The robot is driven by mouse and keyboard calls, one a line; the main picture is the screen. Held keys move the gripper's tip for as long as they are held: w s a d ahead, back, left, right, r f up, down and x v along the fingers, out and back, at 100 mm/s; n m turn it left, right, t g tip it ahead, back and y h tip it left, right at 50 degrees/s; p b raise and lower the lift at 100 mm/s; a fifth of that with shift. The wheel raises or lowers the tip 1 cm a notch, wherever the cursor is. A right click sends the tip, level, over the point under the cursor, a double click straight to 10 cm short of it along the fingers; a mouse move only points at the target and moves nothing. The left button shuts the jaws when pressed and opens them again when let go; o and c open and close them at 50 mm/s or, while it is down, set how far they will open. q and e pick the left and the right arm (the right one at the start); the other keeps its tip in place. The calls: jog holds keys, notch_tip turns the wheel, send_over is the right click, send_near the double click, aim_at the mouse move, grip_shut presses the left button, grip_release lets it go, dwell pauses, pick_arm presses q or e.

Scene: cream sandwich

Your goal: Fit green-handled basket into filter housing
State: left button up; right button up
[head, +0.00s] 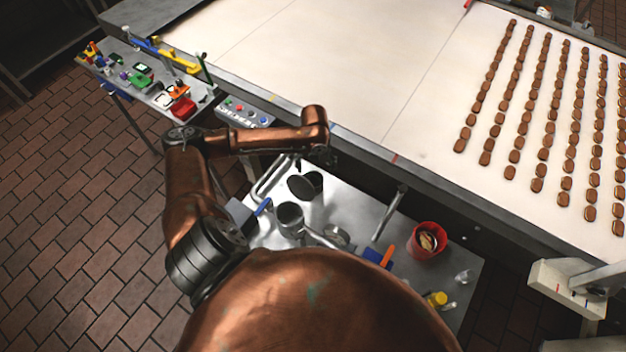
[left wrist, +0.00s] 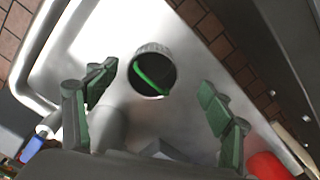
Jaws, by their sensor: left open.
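A round grey metal cylinder (left wrist: 150,50) with a dark inside shows in the left wrist view. A curved green handle (left wrist: 152,74) lies across its opening; I cannot tell whether the basket is seated in the housing. In the head view, a dark round vessel (head: 303,187) below my left wrist seems to be the same thing, with no green visible. My left gripper (left wrist: 157,80) is open and empty, its green-padded fingers on either side of the cylinder in the picture. In the head view the left gripper (head: 322,157) shows only as a small dark part. My right gripper is out of view.
On the metal table (head: 465,275), a grey cup (head: 290,219), a blue handle (head: 263,207) and a red bucket (head: 427,240) stand close by. The conveyor (head: 370,70) with rows of brown biscuits runs behind. A side table (head: 195,95) with coloured items is at the left.

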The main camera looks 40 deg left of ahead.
aim_at(314, 179)
pick_arm(q)
jog(key=f, duration=0.1)
jog(key=s+f, duration=0.1)
jog(key=f, duration=0.1)
jog(key=shift+d, duration=0.1)
jog(key=shift+s+f, duration=0.15)
jog(key=shift+f, duration=1.15)
jog(key=shift+s+f, duration=0.1)
jog(key=shift+f, duration=1.15)
jog(key=shift+c, duration=0.7)
jog(key=c, duration=1.2)
